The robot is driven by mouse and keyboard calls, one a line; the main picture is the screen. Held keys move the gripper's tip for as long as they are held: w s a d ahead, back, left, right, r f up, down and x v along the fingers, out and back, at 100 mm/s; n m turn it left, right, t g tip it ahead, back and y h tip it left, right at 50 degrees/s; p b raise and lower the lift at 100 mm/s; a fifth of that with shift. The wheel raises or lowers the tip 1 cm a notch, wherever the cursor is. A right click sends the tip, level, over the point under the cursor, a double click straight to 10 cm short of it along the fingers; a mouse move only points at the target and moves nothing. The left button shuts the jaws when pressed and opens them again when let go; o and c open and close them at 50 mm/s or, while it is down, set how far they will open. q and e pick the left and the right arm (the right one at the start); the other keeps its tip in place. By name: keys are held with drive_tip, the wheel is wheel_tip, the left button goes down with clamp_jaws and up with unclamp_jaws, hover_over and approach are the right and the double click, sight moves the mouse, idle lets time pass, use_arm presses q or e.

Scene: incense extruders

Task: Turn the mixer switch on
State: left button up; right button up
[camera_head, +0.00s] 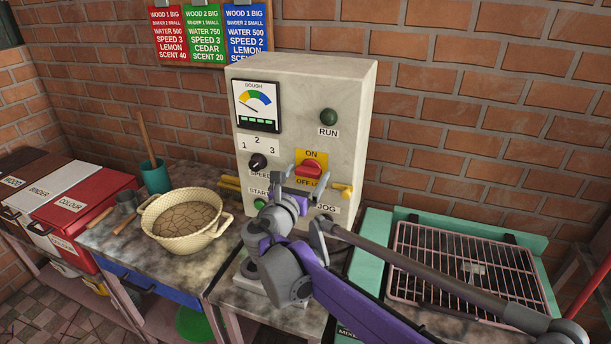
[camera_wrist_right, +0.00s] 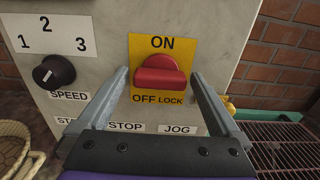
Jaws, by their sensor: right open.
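The mixer switch (camera_head: 312,167) is a red rotary knob on a yellow plate marked ON above and OFF LOCK below, on the front of the grey control box (camera_head: 350,95). In the right wrist view the red switch (camera_wrist_right: 160,76) shows up close, its grip bar lying roughly level. My right gripper (camera_wrist_right: 160,82) is open, with one finger on each side of the switch. I cannot tell if the fingers touch it. In the head view my right gripper (camera_head: 303,188) is at the panel, partly covering the lower labels. My left gripper is not in view.
A speed knob (camera_head: 257,162), a dough gauge (camera_head: 257,105) and a green RUN lamp (camera_head: 328,117) are on the same panel. A yellow lever (camera_head: 345,191) sticks out to the right. A cream basket (camera_head: 186,220) stands left, and a wire rack (camera_head: 465,265) right.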

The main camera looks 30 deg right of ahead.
drive_tip(key=shift+c, duration=0.3)
drive_tip(key=c, duration=1.2)
drive_tip(key=shift+o, duration=0.2)
